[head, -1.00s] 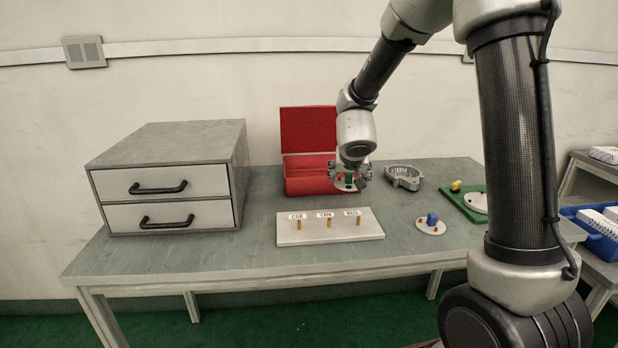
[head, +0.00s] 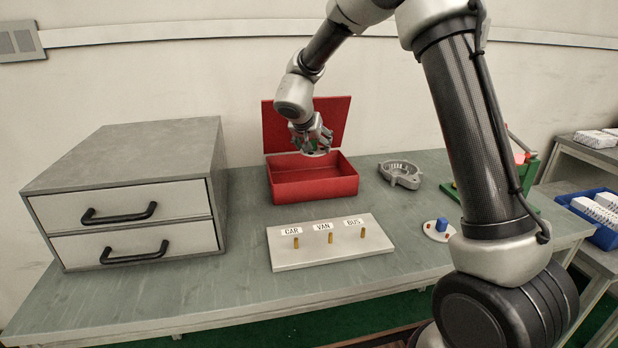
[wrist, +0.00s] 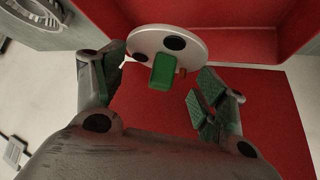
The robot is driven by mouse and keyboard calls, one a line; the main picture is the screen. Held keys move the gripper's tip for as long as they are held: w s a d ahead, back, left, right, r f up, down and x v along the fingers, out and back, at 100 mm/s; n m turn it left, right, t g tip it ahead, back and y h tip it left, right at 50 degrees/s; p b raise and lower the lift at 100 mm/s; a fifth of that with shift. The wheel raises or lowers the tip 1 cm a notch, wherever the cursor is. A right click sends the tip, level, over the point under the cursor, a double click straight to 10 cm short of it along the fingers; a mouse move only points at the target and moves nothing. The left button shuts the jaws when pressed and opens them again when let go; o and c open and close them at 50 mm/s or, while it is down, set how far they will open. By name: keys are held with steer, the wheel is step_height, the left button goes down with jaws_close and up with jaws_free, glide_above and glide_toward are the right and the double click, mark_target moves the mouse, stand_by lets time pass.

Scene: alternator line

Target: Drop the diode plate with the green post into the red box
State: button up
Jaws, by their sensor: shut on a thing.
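The white diode plate with the green post (wrist: 164,71) is at my gripper, with the post between the two fingers in the wrist view. My gripper (head: 317,143) is shut on this plate and holds it above the open red box (head: 312,186). In the head view the plate (head: 315,153) shows as a thin pale edge under the fingers, in front of the raised lid. The box interior looks empty in the head view.
A labelled board with pegs (head: 330,243) lies in front of the box. A grey metal housing (head: 401,173) and a plate with a blue post (head: 440,228) are to the right. A grey drawer unit (head: 135,190) stands at the left.

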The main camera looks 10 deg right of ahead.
mark_target(313, 151)
steer(key=shift+f, duration=2)
steer(key=o, duration=1.4)
steer(key=shift+o, duration=0.2)
steer(key=v, duration=1.2)
